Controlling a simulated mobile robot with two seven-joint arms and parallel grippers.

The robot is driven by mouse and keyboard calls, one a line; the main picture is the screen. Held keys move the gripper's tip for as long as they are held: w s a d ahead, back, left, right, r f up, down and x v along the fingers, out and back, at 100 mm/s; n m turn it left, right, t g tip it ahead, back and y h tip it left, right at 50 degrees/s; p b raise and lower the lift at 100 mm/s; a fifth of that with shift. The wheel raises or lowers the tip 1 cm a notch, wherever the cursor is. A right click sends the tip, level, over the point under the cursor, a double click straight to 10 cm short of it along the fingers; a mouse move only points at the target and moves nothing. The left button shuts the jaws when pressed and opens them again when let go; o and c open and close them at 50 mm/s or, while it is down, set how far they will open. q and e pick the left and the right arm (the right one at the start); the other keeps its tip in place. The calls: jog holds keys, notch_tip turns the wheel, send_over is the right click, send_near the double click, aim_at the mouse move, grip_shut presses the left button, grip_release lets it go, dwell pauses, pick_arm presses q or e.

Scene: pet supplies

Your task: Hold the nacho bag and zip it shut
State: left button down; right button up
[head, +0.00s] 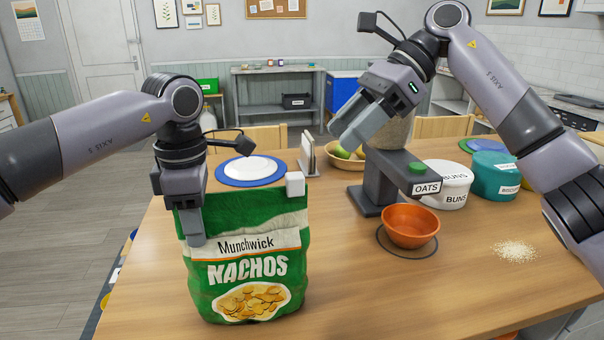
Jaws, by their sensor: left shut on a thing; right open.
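The green nacho bag (250,240), labelled Munchwick Nachos, stands upright on the wooden table at the front. A small white block (295,184), which looks like the zip's slider, sits at the bag's top right corner. My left gripper (193,225) is shut on the bag's upper left edge, one finger showing on the front face. My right gripper (358,125) is open and empty in the air, up and to the right of the white block. The zip line is too small to judge, and the gripper hides the bag's top left corner.
The oats dispenser (380,180) stands right of the bag, partly behind my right gripper, with an orange bowl (409,226) before it. A blue plate (224,179) with a white one lies behind the bag. Canisters (446,174) and spilled oats (515,251) are further right.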

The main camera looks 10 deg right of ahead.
aim_at(303, 174)
jog(key=x, duration=1)
jog(key=shift+a+f, duration=0.1)
grip_shut()
